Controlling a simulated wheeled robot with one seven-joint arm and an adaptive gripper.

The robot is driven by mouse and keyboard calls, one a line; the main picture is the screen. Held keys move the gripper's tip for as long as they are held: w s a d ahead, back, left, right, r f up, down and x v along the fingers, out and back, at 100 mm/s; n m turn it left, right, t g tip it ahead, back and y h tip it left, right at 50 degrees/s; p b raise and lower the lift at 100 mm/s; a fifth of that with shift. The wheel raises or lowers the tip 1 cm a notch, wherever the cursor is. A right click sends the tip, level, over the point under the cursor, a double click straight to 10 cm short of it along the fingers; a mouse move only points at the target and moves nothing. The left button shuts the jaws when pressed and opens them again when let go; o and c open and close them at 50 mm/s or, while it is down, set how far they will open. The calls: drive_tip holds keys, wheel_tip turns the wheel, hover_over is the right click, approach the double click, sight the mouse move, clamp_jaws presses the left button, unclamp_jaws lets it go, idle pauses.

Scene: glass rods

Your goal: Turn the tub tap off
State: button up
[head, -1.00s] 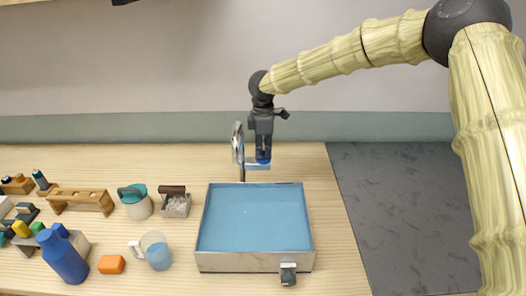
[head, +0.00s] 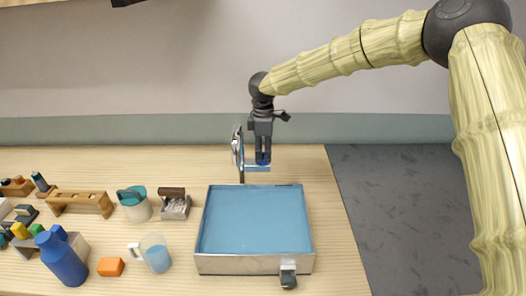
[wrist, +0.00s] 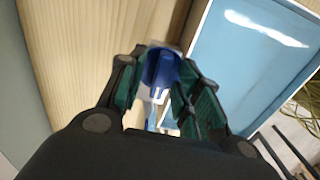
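The tub (head: 204,262) is a metal-walled box full of blue water. The tap stands behind it, with a thin upright post (head: 241,172) and a short pale arm that carries a blue knob (head: 262,161). My gripper (head: 263,155) points straight down over the knob, behind the tub's rear rim. In the wrist view, its fingers (wrist: 161,80) lie on both sides of the blue knob (wrist: 160,70), shut on it as far as shows. The fingers partly hide the knob. I cannot make out a water stream.
A round metal piece (head: 236,145) stands close left of my gripper. A dark fitting (head: 288,276) sits on the tub's front wall. A teal-lidded jug (head: 134,205), a clear mug (head: 155,253) and a blue bottle (head: 63,260) stand left. A dark slab (head: 400,220) lies right, clear.

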sight(263, 153)
wheel_tip(263, 153, up, 12)
idle(0.7)
